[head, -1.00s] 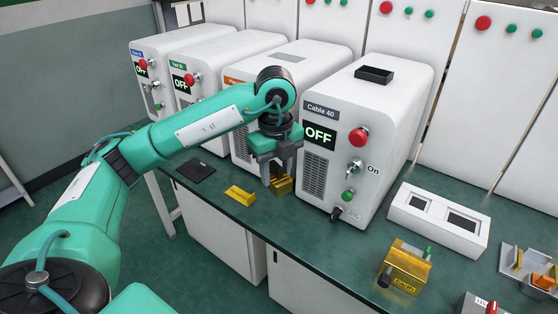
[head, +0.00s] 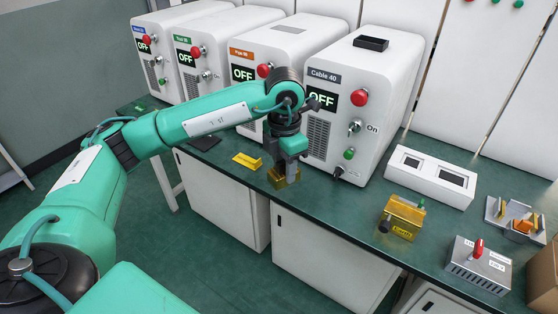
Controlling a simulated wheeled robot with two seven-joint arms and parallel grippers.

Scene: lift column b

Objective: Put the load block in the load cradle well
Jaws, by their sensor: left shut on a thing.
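My left gripper (head: 286,172) reaches over the bench in front of the Cable 40 cabinet, pointing down. It is shut on a small brass-yellow block (head: 281,181), which I take to be the load block. The gripper hides part of it, and I cannot tell whether its underside touches the bench. No load cradle is labelled. My right gripper is out of view.
The green bench (head: 335,205) has free room right of the block. A brass box marked Earth (head: 405,212) and a grey box with a red lever (head: 480,264) stand near the front edge. A yellow bracket (head: 245,161) lies left. The Cable 40 cabinet (head: 385,90) stands close behind.

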